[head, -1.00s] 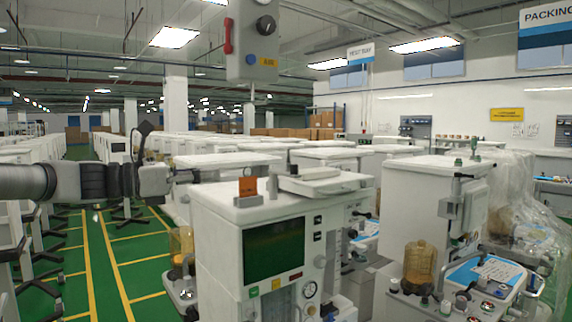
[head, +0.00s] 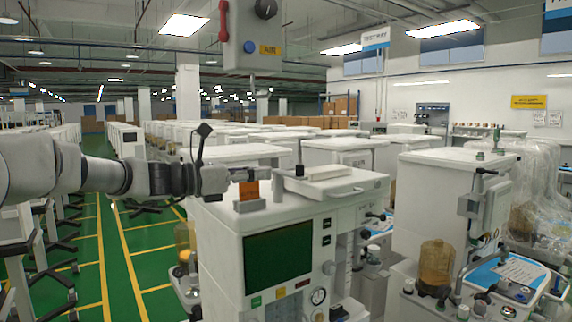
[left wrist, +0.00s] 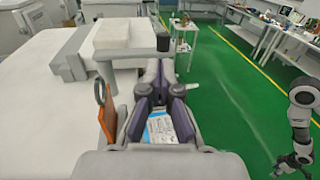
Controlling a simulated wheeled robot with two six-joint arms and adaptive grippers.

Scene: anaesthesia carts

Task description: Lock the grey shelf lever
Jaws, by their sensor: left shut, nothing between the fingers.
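A grey bar with a dark cylindrical end, which looks like the grey shelf lever (left wrist: 122,54), lies across just beyond my left fingertips in the left wrist view. I cannot clearly make it out in the head view. My left gripper (left wrist: 155,82) is shut and empty, and its tips appear close to the bar; contact cannot be told. In the head view my left gripper (head: 240,174) is over the front cart's top, just behind an orange tag (head: 249,190). My right gripper (left wrist: 287,163) shows small at the lower right of the wrist view; its fingers are unclear.
The front cart (head: 225,240) has a dark screen. A light grey post (head: 277,186) and a white tray-like part (head: 330,187) are on its top. Another cart (head: 425,190) stands to the right. Green floor (head: 115,255) is free on the left.

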